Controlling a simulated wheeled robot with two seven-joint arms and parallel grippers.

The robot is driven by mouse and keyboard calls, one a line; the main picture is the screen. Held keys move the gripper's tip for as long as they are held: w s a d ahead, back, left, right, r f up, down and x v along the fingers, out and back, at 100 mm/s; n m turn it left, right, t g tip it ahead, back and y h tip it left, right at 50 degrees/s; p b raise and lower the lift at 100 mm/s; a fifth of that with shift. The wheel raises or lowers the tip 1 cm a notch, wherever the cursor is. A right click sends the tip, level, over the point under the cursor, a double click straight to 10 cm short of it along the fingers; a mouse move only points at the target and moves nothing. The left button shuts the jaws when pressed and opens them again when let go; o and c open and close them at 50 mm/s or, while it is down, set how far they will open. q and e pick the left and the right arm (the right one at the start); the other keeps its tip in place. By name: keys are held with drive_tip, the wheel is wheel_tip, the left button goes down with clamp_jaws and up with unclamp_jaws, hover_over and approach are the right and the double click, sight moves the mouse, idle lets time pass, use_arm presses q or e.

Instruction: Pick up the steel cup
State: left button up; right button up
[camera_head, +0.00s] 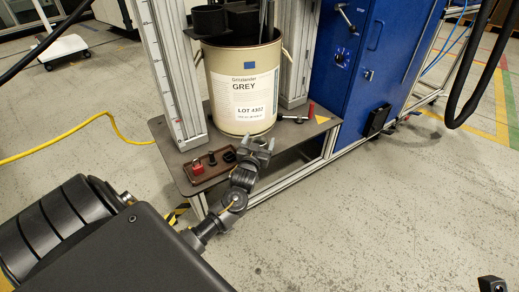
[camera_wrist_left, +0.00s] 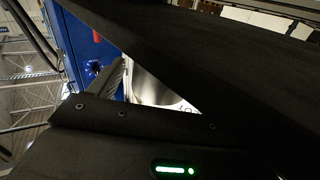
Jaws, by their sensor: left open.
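My left gripper (camera_head: 258,146) is open at the front edge of the grey platform (camera_head: 178,158), just in front of the foot of the cream drum (camera_head: 222,82) labelled GREY. In the left wrist view, a shiny, rounded grey metal surface (camera_wrist_left: 155,85) shows through the gap between my dark gripper parts, against a white label; it looks like the steel cup, but most of it is hidden. I cannot make out the steel cup in the head view, where the gripper covers that spot. Whether the gripper touches it cannot be told.
A brown tray (camera_head: 216,172) with a red piece (camera_head: 197,167) and dark fittings lies left of the gripper. A black holder (camera_head: 208,20) sits at the drum's top. Aluminium posts (camera_head: 170,60) and a blue cabinet (camera_head: 355,75) flank the drum.

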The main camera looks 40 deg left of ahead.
use_arm(q)
drive_tip(key=c, duration=1.1)
drive_tip(key=shift+o, duration=0.2)
drive_tip(key=shift+r, duration=0.15)
